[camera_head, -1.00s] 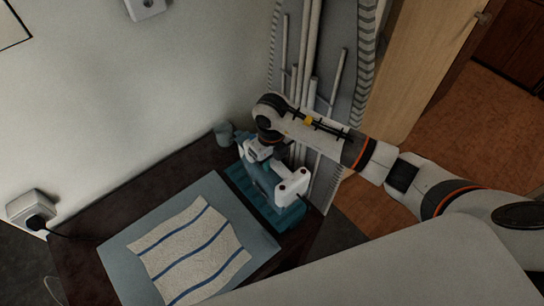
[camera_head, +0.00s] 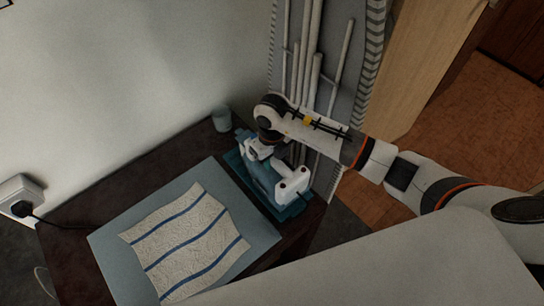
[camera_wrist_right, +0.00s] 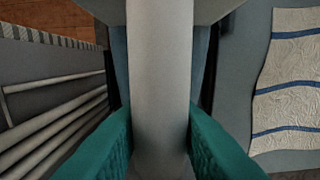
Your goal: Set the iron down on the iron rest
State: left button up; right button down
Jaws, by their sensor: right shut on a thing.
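The teal and white iron (camera_head: 264,179) is over the flat teal iron rest (camera_head: 232,163) near the table's far right end. From above, the iron covers much of the rest; I cannot tell whether it touches it. My right gripper (camera_head: 274,160) reaches down from above and is shut on the iron. In the right wrist view, the green finger pads of the gripper (camera_wrist_right: 160,145) stand on both sides of the pale bar-shaped handle (camera_wrist_right: 160,75). The iron's underside is hidden. My left gripper is not in view.
A grey-blue board (camera_head: 112,252) with a striped cloth (camera_head: 190,240) lies left of the rest on the dark table (camera_head: 75,208). A small cup (camera_head: 221,119) stands behind, by the wall. Pale pipes (camera_head: 310,50) rise behind the arm. A plugged socket (camera_head: 20,193) is at left.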

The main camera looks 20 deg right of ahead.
jog(key=shift+w+f+b, duration=0.1)
jog(key=shift+f+b, duration=0.25)
jog(key=shift+f, duration=0.05)
dwell(0.8)
jog(key=c, duration=1.1)
grip_release()
jog(key=shift+s+f, duration=0.2)
notch_tip(320, 180, up, 12)
jog(key=shift+r+b, duration=0.15)
jog(key=shift+b, duration=1.05)
jog(key=shift+w, duration=0.1)
